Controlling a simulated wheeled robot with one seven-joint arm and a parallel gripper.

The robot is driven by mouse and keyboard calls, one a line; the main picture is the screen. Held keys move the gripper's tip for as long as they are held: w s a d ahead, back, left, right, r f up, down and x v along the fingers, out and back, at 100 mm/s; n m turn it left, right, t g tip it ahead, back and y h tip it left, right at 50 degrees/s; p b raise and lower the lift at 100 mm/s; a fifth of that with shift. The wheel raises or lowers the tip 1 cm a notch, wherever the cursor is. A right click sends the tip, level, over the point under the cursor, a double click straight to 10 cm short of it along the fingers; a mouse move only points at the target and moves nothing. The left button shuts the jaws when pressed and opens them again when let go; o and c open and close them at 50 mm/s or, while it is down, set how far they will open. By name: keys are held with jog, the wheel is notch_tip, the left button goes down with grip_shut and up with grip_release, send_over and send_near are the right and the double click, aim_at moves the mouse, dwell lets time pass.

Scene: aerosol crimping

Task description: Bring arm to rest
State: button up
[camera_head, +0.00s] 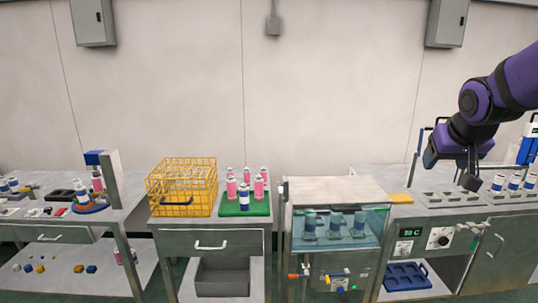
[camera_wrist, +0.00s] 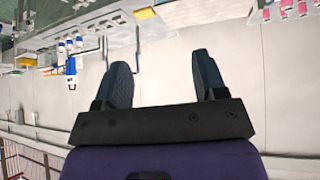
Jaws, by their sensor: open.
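My gripper (camera_head: 468,176) hangs in the air at the right of the head view, at the end of the purple and black arm, in front of the wall and over the right-hand bench. In the wrist view its two fingers (camera_wrist: 165,82) stand apart with nothing between them but pale wall. It holds nothing. No thing touches the fingers in either view.
The right bench (camera_head: 440,197) bears several cans (camera_head: 513,181) close to my gripper. A glass-fronted bath (camera_head: 336,225) with cans inside stands mid-right. A yellow wire basket (camera_head: 182,187) and a green tray (camera_head: 232,209) of pink cans stand left of it.

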jog(key=s+a+n+g+y, duration=0.1)
jog(key=s+a, duration=0.3)
jog(key=s, duration=0.7)
jog(key=s+a+r+g+y, duration=0.1)
jog(key=s+a, duration=0.2)
jog(key=s, duration=0.9)
jog(key=shift+a+n, duration=0.35)
jog(key=shift+n, duration=0.05)
jog(key=shift+w, duration=0.1)
